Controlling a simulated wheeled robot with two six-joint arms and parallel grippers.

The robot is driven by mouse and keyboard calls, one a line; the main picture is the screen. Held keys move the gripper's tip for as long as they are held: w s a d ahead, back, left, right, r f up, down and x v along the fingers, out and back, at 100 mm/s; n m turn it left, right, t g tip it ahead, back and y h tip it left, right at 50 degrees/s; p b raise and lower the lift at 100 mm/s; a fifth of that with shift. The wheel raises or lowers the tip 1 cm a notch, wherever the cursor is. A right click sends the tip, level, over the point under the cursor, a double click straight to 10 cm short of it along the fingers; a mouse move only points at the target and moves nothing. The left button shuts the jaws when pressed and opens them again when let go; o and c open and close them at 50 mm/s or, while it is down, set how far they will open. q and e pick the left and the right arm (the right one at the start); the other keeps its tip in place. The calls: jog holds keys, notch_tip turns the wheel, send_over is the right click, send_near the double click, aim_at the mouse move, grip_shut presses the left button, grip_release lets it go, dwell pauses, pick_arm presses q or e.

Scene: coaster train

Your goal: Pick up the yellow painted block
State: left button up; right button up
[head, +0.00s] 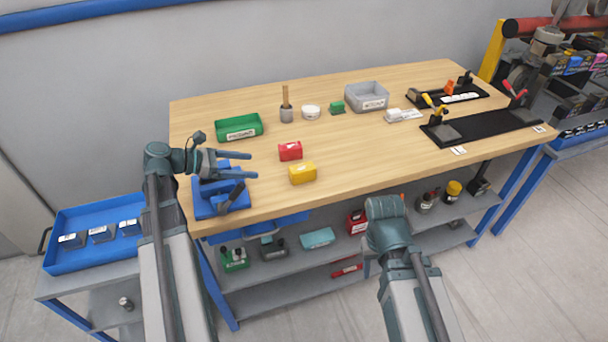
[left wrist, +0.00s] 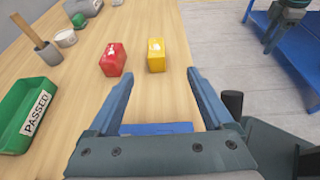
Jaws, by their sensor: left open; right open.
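The yellow painted block (head: 303,174) sits on the wooden workbench (head: 370,160) near its front edge, with a white mark on it. It also shows in the left wrist view (left wrist: 156,58), beyond the fingertips and between their lines. My left gripper (head: 253,165) is open and empty, above the blue fixture and to the left of the block, with its fingers pointing toward it. Its two fingers show apart in the left wrist view (left wrist: 161,76). My right arm is in front of the bench; its gripper does not show.
A red block (head: 290,151) stands close behind the yellow one. A blue fixture (head: 213,207) lies under my left gripper. A green bin (head: 239,128) labelled PASSED and a grey bin (head: 366,97) stand further back. Bare wood lies right of the yellow block.

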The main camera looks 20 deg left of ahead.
pick_arm(q)
jog(key=w+f, duration=0.1)
jog(key=b, duration=0.4)
send_near(297, 169)
jog(key=shift+x, duration=0.8)
jog(key=shift+w+d+f, duration=0.25)
jog(key=shift+d+f, duration=0.05)
jog(key=shift+d, duration=0.15)
pick_arm(e)
jog(key=shift+w+f, duration=0.25)
jog(key=shift+f, duration=0.9)
jog(key=shift+w+f, duration=0.25)
jog(key=shift+f, duration=0.85)
pick_arm(q)
jog(key=b+x, duration=0.2)
jog(key=x, duration=0.2)
jog(key=shift+w+d+f, duration=0.1)
jog(key=shift+w+f, duration=0.1)
jog(key=shift+w+d, duration=0.2)
jog(key=shift+d, duration=0.05)
grip_shut()
pick_arm(e)
notch_tip(297, 169, down, 2)
